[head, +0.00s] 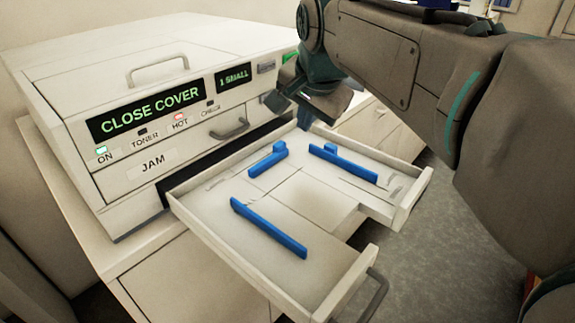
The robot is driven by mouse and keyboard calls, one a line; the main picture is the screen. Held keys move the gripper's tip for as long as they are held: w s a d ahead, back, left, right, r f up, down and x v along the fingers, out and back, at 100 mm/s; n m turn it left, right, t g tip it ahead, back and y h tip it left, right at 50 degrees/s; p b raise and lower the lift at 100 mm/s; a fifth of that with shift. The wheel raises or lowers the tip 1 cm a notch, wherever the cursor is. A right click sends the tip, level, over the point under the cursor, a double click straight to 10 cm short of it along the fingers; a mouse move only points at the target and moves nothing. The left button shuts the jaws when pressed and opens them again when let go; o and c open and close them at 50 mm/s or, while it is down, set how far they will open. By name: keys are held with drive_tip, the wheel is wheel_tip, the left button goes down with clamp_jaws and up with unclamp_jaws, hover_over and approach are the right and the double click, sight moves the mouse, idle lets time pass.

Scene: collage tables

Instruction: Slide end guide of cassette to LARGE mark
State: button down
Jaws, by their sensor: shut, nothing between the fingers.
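The cassette (335,292) is a pale open tray pulled out from the front of a white copier. A short blue guide with a raised knob (267,160) stands crosswise at its copier end and looks like the end guide. Two longer blue guides, one at the near left (268,229) and one at the right (343,163), run parallel to each other. Faint marks show on the tray floor, but I cannot read LARGE. My gripper (292,106) is shut and empty above the tray's back right part, apart from the guides. Its fingertips are partly hard to make out.
The copier's display (145,110) reads CLOSE COVER, and a smaller one (233,77) reads 1 SMALL. A JAM panel with a handle (229,128) is above the tray. A grey handle (374,297) is on the tray's front. My arm fills the upper right.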

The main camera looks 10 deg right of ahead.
sight(287, 151)
drive_tip(key=shift+t, duration=0.8)
drive_tip(key=f, duration=0.3)
drive_tip(key=w+f+b, duration=0.1)
drive_tip(key=f, duration=0.2)
drive_tip(key=w+f+b, duration=0.1)
drive_tip(key=f, duration=0.2)
drive_tip(key=shift+w+d+f, duration=0.1)
drive_tip(key=shift+w+d, duration=0.1)
drive_tip(key=shift+w, duration=0.05)
drive_tip(key=w, duration=0.1)
drive_tip(key=a, duration=0.1)
drive_tip(key=w+a, duration=0.1)
drive_tip(key=shift+w+f, duration=0.25)
drive_tip(key=shift+w, duration=0.1)
drive_tip(key=shift+w+a, duration=0.35)
drive_tip(key=shift+w, duration=0.1)
drive_tip(key=shift+w, duration=0.1)
